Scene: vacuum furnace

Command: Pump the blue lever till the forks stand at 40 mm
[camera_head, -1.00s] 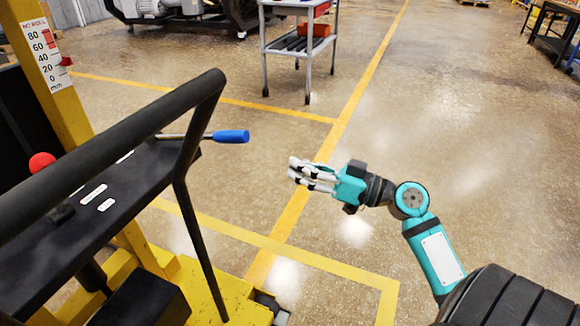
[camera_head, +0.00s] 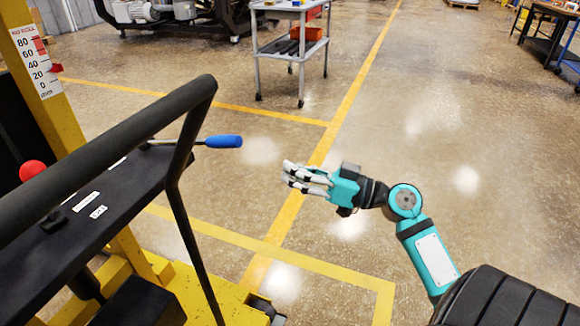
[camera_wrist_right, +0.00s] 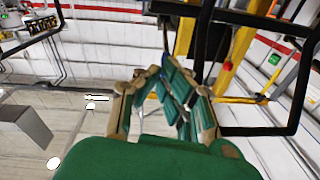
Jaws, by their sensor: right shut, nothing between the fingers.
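The blue lever (camera_head: 222,141) sticks out to the right from the black panel of the yellow lift, past the black handle bar. My right gripper (camera_head: 288,174) is to the right of the lever's tip, apart from it, with fingers pointing left; it is shut and empty. Its fingers show in the right wrist view (camera_wrist_right: 165,85). The height scale (camera_head: 36,60) with marks from 0 to 80 is on the yellow mast at the upper left; a red pointer (camera_head: 56,68) sits beside it, roughly between 20 and 40. The forks are not visible. My left gripper is not in view.
The black handle bar (camera_head: 120,135) crosses in front of the panel (camera_head: 110,200). A red knob (camera_head: 32,170) stands at the left. A grey cart (camera_head: 290,50) stands behind. The floor with yellow lines (camera_head: 330,150) is clear around my right arm.

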